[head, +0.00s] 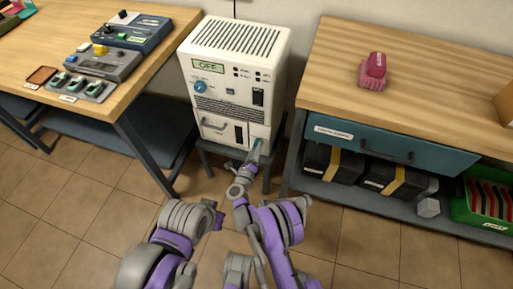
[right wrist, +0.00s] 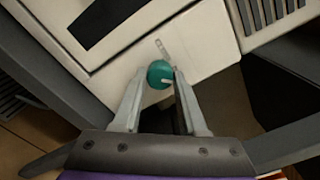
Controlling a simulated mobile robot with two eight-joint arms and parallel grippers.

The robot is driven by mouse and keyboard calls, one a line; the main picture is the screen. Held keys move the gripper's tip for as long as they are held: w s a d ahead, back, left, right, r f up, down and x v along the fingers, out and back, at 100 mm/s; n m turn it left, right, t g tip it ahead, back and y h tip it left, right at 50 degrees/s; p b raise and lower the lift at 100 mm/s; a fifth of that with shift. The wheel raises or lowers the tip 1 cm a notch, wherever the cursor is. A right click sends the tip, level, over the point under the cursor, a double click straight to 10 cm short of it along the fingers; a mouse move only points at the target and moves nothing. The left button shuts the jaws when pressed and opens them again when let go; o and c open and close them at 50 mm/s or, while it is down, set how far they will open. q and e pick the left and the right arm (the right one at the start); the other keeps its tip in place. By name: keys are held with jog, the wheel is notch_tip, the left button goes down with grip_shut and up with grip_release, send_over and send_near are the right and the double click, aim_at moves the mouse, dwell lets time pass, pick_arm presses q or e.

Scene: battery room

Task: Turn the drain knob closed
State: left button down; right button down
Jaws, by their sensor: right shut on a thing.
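The drain knob is a small round teal knob (right wrist: 160,74) with a pale mark on it, low on the front of the white machine (head: 228,118). In the right wrist view it sits between the fingertips of my right gripper (right wrist: 160,80), which is shut on it. In the head view my right gripper (head: 257,148) reaches the lower right front of the machine and mostly hides the knob.
The machine has an OFF display (head: 208,65) and a blue dial (head: 200,87), and stands on a low dark stand (head: 212,151). A wooden bench with meters is at left. Tiled floor lies in front.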

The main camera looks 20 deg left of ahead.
jog(key=n+b, duration=0.3)
jog(key=n, duration=1.4)
jog(key=shift+n, duration=0.3)
dwell(0.4)
jog(key=shift+c, duration=2.2)
grip_release()
jog(key=shift+s, duration=0.15)
